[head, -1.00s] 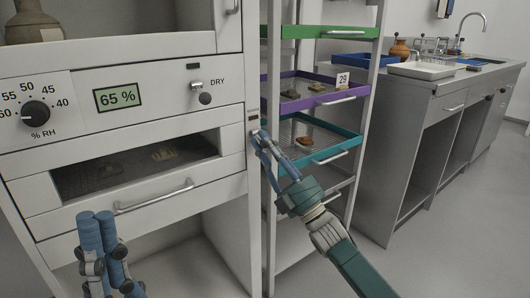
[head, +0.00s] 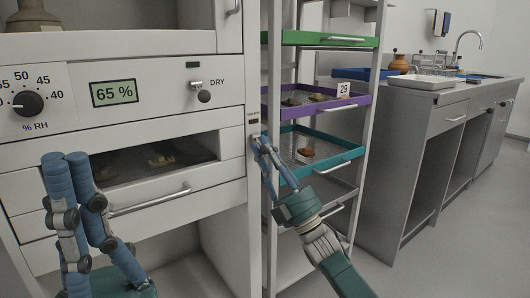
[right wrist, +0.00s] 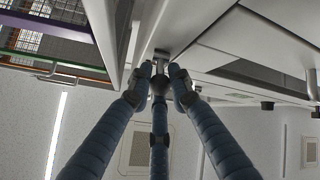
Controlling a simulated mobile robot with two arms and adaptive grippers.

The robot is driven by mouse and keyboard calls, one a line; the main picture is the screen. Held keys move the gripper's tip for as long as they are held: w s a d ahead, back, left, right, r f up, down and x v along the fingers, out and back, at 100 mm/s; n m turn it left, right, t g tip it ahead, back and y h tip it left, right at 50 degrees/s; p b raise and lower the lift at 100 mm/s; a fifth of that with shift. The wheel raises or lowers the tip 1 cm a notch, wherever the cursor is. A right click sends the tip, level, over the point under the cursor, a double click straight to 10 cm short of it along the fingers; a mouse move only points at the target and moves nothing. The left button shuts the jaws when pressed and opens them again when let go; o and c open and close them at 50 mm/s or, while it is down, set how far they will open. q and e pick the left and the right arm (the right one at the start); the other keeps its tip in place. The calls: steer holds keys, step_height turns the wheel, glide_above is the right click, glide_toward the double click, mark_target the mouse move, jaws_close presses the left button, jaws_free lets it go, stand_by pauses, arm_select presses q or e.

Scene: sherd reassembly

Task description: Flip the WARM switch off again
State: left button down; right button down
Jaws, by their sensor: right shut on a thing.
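My right gripper (head: 257,141) is at the front right post of the white cabinet, just under a small dark label (head: 253,121) that is too small to read. In the right wrist view, its fingertips (right wrist: 160,72) are closed around a small metallic piece (right wrist: 161,57) at the cabinet face, which I take to be the WARM switch; the fingers hide most of it. Whether the switch is on or off cannot be told. My left gripper (head: 66,156) is raised at the lower left, before the drawer, with its fingers side by side; no object shows between them.
The cabinet has a humidity dial (head: 27,103), a display reading 65 % (head: 114,92) and a DRY switch (head: 197,84). Below is a drawer with sherds (head: 163,159) and a handle (head: 150,202). A rack with coloured trays (head: 330,152) stands close right of my right gripper.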

steer(key=shift+f, duration=0.15)
steer(key=c, duration=1.6)
jaws_free()
steer(key=v, duration=1.2)
